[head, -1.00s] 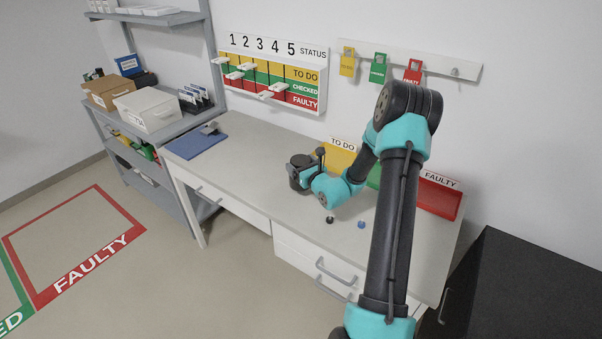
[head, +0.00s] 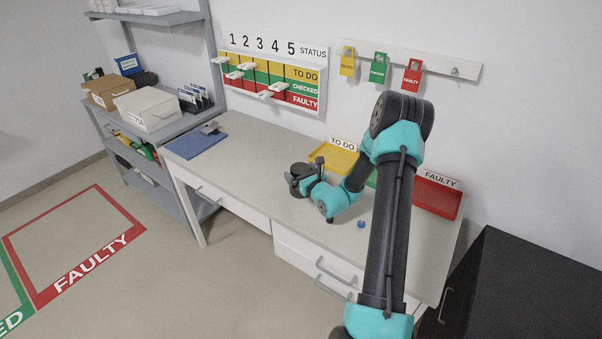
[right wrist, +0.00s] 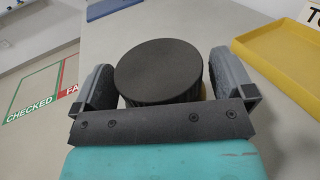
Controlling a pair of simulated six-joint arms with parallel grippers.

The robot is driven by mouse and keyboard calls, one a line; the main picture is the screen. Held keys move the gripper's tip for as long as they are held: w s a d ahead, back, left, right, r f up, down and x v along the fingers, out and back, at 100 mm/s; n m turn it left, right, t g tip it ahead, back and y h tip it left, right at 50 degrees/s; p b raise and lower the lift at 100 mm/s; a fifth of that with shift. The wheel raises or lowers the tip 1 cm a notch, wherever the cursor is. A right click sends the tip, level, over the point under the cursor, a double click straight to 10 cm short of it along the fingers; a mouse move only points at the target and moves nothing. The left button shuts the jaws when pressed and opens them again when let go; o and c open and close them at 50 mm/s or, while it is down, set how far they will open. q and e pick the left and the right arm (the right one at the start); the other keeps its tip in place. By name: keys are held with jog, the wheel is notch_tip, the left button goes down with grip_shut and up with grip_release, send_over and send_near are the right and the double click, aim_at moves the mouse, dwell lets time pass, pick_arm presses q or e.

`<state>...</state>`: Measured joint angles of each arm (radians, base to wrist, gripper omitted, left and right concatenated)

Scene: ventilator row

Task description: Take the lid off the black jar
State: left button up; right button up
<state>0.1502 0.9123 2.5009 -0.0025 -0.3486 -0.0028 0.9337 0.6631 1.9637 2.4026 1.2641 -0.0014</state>
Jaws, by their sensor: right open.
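The black jar (right wrist: 158,72) shows its round dark lid from above in the right wrist view, between the two fingers of my right gripper (right wrist: 166,84). The fingers stand apart on either side of it; whether either touches it I cannot tell. In the head view the jar (head: 299,168) is a small dark round shape on the grey bench, with my right gripper (head: 303,184) at its near side. The jar's body is mostly hidden. My left gripper is not in view.
The yellow TO DO tray (head: 330,158) and red FAULTY tray (head: 437,197) stand at the bench's back. A small blue piece (head: 361,224) lies near the front edge. A blue mat (head: 194,145) lies at the left end. The bench (head: 250,165) between mat and jar is clear.

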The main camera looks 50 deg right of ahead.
jog(key=shift+r, duration=0.1)
jog(key=shift+s, duration=0.2)
jog(key=v, duration=1.1)
jog(key=shift+s+a, duration=0.15)
jog(key=shift+s, duration=0.15)
